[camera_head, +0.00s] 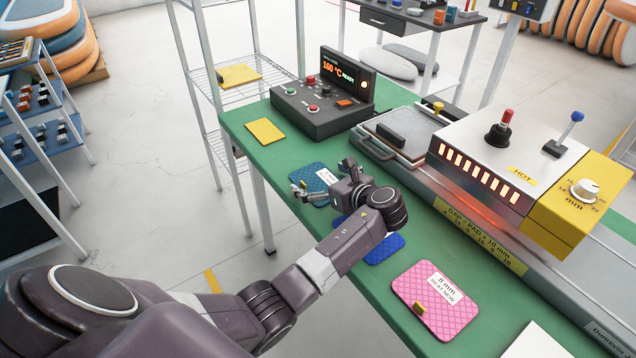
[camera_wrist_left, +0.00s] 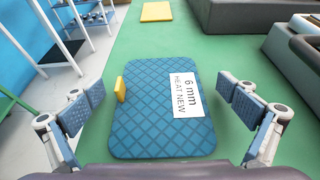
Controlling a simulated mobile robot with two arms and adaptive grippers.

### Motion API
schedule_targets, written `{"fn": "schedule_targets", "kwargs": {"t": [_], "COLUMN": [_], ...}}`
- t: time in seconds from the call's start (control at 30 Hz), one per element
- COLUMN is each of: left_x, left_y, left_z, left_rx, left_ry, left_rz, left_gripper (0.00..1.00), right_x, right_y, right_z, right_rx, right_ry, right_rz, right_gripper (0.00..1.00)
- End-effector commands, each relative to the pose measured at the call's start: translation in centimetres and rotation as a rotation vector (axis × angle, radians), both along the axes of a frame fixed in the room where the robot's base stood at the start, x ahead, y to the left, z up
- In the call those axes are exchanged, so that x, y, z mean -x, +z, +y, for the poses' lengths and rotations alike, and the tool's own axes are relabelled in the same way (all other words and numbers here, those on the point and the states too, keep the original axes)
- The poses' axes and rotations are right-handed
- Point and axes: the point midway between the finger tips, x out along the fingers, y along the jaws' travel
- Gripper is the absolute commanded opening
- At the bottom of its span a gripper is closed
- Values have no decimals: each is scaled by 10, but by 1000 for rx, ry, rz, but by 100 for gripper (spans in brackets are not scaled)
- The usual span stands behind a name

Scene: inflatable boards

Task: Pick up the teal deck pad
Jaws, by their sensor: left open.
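The teal deck pad (camera_head: 309,181) lies flat on the green bench, near its left edge in the head view. It has a quilted diamond pattern, a yellow tab and a white label. In the left wrist view the teal pad (camera_wrist_left: 150,125) lies between the two fingers, and its label reads 6 mm HEAT NEW. My left gripper (camera_head: 323,178) is open above the pad's near part, with the fingers apart on either side; the left wrist view also shows it (camera_wrist_left: 160,110). I cannot tell its exact height. My right gripper is not in view.
A blue pad (camera_head: 383,248) lies partly hidden under my left arm. A pink pad (camera_head: 437,300) lies nearer on the green bench (camera_head: 340,290). A yellow card (camera_head: 265,131), a control box (camera_head: 318,105) and a heater marked HOT (camera_head: 485,150) stand beyond.

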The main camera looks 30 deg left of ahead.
Motion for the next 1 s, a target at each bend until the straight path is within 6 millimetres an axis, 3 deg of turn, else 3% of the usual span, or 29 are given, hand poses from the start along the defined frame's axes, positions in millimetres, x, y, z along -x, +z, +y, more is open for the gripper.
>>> {"fn": "schedule_targets", "kwargs": {"t": [0.1,0.4,0.77,1.0], "left_x": [0,0,0,-1], "left_y": [0,1,4,32], "left_z": [0,0,0,0], "left_rx": [0,0,0,0], "left_ry": [0,0,0,0], "left_rz": [0,0,-2,-5], "left_gripper": [99,66,65,65], "right_x": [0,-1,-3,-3], "right_y": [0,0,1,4], "right_z": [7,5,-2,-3], "right_rx": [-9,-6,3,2], "right_ry": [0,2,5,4], "right_rz": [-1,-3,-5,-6], "right_gripper": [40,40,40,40]}}
